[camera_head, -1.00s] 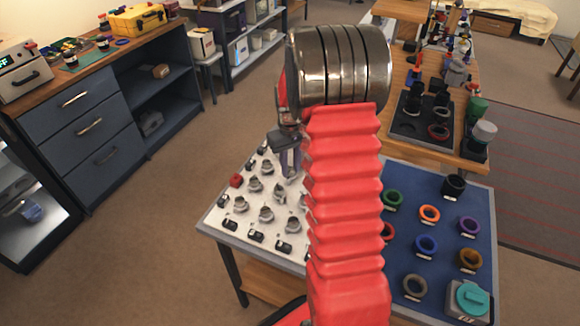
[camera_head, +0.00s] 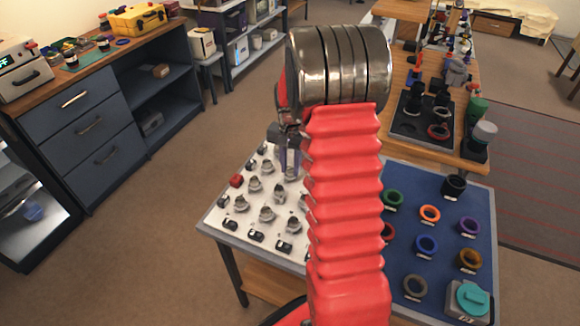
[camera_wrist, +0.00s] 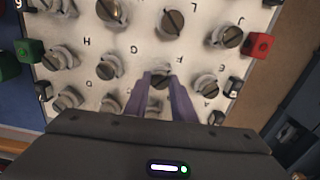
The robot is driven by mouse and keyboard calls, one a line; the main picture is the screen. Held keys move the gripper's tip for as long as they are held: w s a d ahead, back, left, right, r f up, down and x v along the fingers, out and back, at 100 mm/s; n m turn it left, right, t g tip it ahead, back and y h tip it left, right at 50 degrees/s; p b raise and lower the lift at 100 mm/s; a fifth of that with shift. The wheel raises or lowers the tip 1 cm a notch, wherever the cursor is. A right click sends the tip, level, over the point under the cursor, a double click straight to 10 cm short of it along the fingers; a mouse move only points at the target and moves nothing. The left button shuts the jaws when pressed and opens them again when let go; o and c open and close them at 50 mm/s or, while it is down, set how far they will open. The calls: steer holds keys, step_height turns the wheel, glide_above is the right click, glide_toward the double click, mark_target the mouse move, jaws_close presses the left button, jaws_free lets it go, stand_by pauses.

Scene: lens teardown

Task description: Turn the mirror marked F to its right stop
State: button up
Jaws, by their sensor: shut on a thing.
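The mirror marked F (camera_wrist: 160,80) is a round grey metal mount with a slotted top on the white panel (camera_wrist: 140,18). The letter F stands at its upper right in the wrist view. My gripper (camera_wrist: 163,84) is shut on this mount, one purple-grey finger on each side, and the fingers hide much of it. In the head view my gripper (camera_head: 289,160) points down at the panel, and the mount between its fingertips (camera_head: 291,173) is partly hidden. The mirror's exact angle and its stops cannot be made out.
Similar mounts marked G (camera_wrist: 110,68), H (camera_wrist: 66,57) and J (camera_wrist: 227,37) stand close around. A red block (camera_wrist: 262,46) is at the panel's right side in the wrist view. In the head view a blue mat (camera_head: 448,225) with coloured rings lies right of my arm.

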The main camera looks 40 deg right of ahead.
mark_target(291, 170)
steer(key=shift+m, duration=0.4)
steer(key=o, duration=1.1)
steer(key=shift+c, duration=0.2)
step_height(291, 170, up, 14)
steer(key=shift+f, duration=0.15)
stand_by(0.5)
